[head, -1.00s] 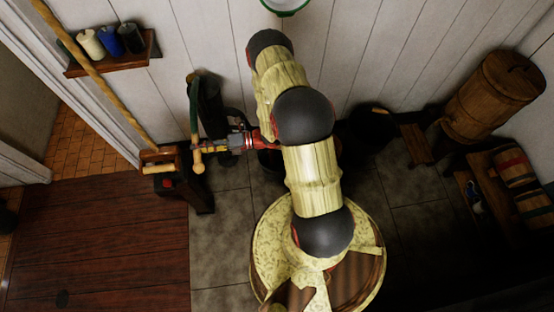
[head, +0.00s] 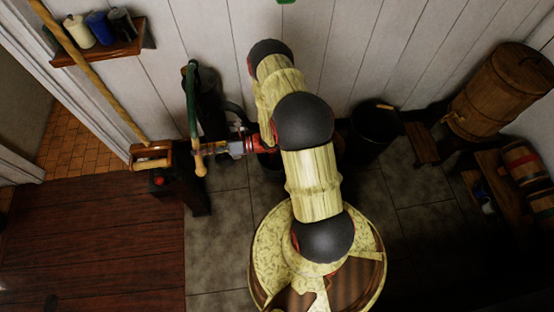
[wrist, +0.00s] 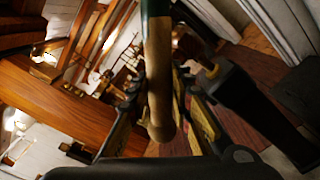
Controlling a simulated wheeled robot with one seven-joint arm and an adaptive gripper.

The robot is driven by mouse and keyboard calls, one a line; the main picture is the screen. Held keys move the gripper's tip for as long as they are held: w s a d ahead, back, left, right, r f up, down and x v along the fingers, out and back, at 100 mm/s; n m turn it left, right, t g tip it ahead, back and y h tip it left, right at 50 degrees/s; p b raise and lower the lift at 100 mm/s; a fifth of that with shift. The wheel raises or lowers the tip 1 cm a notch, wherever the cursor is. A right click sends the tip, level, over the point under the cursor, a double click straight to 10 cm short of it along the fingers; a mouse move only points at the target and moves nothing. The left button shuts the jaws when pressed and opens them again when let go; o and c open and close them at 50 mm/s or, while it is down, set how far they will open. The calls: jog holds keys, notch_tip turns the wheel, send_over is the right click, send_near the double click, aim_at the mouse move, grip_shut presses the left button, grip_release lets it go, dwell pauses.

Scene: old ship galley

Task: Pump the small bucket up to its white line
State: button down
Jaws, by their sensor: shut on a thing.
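The pump is a dark upright body (head: 211,110) against the white plank wall, with a green lever (head: 192,100) ending in a wooden grip (head: 200,163). My gripper (head: 206,149) is shut on this wooden grip. In the wrist view the wooden grip (wrist: 159,75) passes between the fingers of my gripper (wrist: 162,112). A dark vessel (head: 270,160), perhaps the small bucket, shows only in part behind my arm. Its white line and water level cannot be seen.
A larger dark bucket (head: 374,128) stands by the wall right of my arm. A wooden cask (head: 505,88) sits at the right. A long wooden pole (head: 95,80) leans near the doorway. A shelf (head: 100,50) holds several jars. Grey floor (head: 222,245) is clear at front left.

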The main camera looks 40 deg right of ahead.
jog(key=shift+f, duration=0.1)
jog(key=w+d+f+n+b, duration=0.2)
jog(key=w+f+n+b, duration=0.1)
jog(key=f+b, duration=0.5)
jog(key=shift+d+n+b, duration=0.15)
jog(key=shift+n+b, duration=0.15)
jog(key=s+r+m+p, duration=0.1)
jog(key=r+p, duration=0.1)
jog(key=s+a+r+m+p, duration=0.1)
jog(key=r+p, duration=0.2)
jog(key=a+r+m+p, duration=0.1)
jog(key=r+p, duration=0.2)
jog(key=shift+s+a+r, duration=0.1)
jog(key=shift+s+r, duration=0.1)
jog(key=shift+s, duration=0.2)
jog(key=shift+s+a+r+m+p, duration=0.1)
jog(key=shift+s+r+m+p, duration=0.05)
jog(key=shift+m+p, duration=0.25)
